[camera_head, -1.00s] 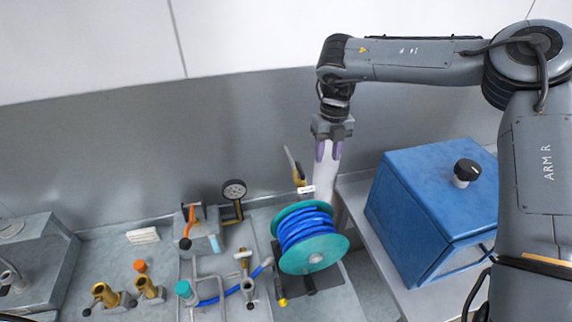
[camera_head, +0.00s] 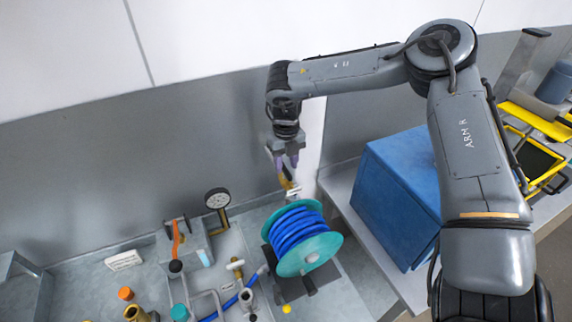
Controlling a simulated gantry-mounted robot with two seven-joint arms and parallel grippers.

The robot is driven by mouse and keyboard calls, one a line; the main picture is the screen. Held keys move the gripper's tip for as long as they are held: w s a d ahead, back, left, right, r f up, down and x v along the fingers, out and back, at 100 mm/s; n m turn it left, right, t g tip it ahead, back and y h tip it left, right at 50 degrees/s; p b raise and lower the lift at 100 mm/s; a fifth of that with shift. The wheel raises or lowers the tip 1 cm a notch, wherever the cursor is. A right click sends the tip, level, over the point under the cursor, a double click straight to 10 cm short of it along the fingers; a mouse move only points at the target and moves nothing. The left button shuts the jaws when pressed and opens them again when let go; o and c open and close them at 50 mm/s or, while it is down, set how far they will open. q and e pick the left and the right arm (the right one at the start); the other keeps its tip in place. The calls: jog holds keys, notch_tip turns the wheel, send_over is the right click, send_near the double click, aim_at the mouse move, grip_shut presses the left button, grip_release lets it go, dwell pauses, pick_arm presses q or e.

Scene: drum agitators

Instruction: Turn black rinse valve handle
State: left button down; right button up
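My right gripper (camera_head: 286,161) reaches down from above with its two purple fingers apart. It is at the brass valve (camera_head: 287,181) on the back wall, just above the blue hose reel. The valve's upright lever, seen in the earlier frame, is now hidden behind or between the fingers. I cannot tell whether they touch it. A white tag (camera_head: 293,192) hangs at the valve. I cannot make out a black handle on this valve. A black knob (camera_head: 175,267) shows below an orange lever (camera_head: 176,238) farther left. My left gripper is not in view.
The blue hose reel (camera_head: 309,252) with teal flanges stands just below the valve. A blue box (camera_head: 395,195) is on the right bench, under my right arm. A gauge (camera_head: 217,198), pipes and brass fittings (camera_head: 137,313) fill the left bench. A yellow frame stands far right.

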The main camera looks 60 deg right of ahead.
jog(key=shift+f, duration=0.8)
grip_shut()
